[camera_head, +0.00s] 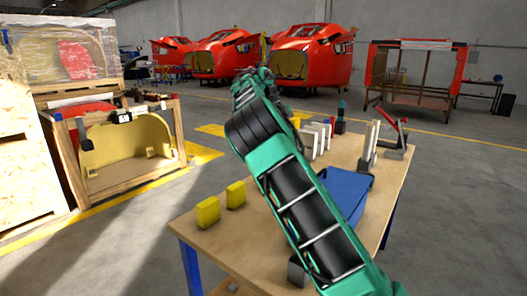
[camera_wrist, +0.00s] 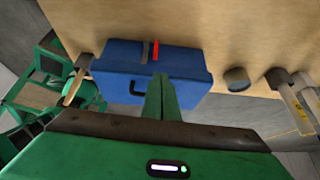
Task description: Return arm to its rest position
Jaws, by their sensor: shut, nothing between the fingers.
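My green arm (camera_head: 300,205) stretches across the head view, from the lower right up over the workbench (camera_head: 260,245). The far end of the arm is near the top middle, and the gripper cannot be made out there. In the wrist view my gripper (camera_wrist: 161,78) shows its green fingers closed together and empty. They overlap the front of a blue case (camera_wrist: 115,62) in the picture. Whether they touch it, I cannot tell. The blue case (camera_head: 347,185) is partly hidden behind my arm in the head view.
Two yellow blocks (camera_head: 208,212) stand at the bench's left side. White upright pieces (camera_head: 311,141) and a red-handled tool (camera_head: 392,130) stand farther back. A grey cylinder (camera_wrist: 237,79) sits beside the case. A wooden crate (camera_head: 125,160) is to the left; open floor lies right.

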